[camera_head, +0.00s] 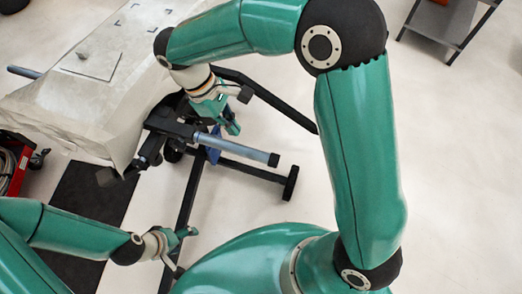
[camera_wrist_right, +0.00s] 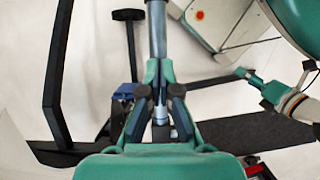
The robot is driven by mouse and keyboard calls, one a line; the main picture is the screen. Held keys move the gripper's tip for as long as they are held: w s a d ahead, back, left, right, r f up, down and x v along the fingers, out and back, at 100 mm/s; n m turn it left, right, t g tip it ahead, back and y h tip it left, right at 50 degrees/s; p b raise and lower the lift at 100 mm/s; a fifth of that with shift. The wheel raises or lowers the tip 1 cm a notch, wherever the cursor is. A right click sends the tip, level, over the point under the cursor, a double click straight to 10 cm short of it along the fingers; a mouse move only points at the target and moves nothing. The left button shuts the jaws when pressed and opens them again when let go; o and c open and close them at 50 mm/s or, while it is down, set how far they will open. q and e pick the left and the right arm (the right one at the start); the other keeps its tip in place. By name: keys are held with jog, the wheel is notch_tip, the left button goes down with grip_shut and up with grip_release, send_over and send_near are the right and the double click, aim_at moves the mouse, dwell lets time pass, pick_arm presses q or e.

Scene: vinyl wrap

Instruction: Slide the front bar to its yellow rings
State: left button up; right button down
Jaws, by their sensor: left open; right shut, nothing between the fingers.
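The front bar (camera_head: 243,150) is a grey-blue tube with a dark end, reaching right from the black stand. It also runs up the middle of the right wrist view (camera_wrist_right: 157,32). My right gripper (camera_head: 232,128) is shut and empty, over or beside the bar; in the right wrist view its fingertips (camera_wrist_right: 158,68) line up with the bar and cover part of it. Whether they touch it I cannot tell. My left gripper (camera_head: 183,250) is open and empty, low beside the stand's black beam; it also shows in the right wrist view (camera_wrist_right: 243,73). I see no yellow rings.
A wrapped pale panel (camera_head: 75,100) lies on the stand, with a grey card (camera_head: 92,55) on it. The black stand frame (camera_head: 187,190) has feet and a long angled arm. A blue piece (camera_head: 213,152) hangs by the bar. A black mat (camera_head: 88,200) lies left.

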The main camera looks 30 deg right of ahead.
aim_at(266, 157)
jog(key=b+x, duration=0.1)
jog(key=x, duration=0.7)
jog(key=shift+d+f, duration=0.1)
jog(key=shift+f, duration=0.1)
pick_arm(q)
jog(key=shift+f, duration=0.55)
pick_arm(e)
jog(key=shift+s+d+f, duration=0.15)
jog(key=shift+s+d, duration=1.25)
jog(key=shift+s, duration=0.15)
